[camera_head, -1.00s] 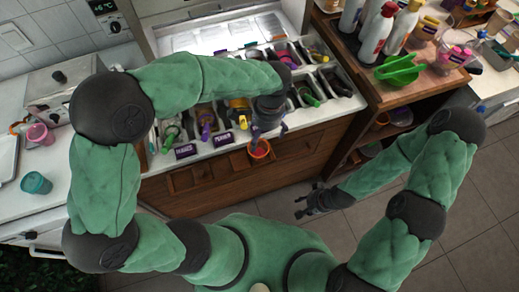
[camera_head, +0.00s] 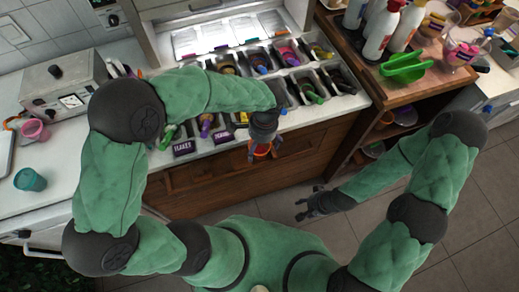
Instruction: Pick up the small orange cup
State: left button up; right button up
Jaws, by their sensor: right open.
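A small orange cup (camera_head: 262,153) with something red in it is in front of the wooden drawer fronts, just beyond the counter's front edge. My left gripper (camera_head: 264,147) reaches down over it from above, with its fingers around the cup's sides. The gripper is shut on the cup and holds it in the air, roughly upright. The fingers hide part of the cup. My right gripper (camera_head: 312,203) is open and empty, low over the floor to the right of the cup.
The topping counter (camera_head: 340,105) holds several metal bins with scoops. A teal cup (camera_head: 30,180) and a pink cup (camera_head: 35,130) stand at left. The floor (camera_head: 230,210) before the drawers is clear.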

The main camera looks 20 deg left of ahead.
pick_arm(q)
jog(key=c, duration=1.2)
jog(key=shift+r, duration=0.1)
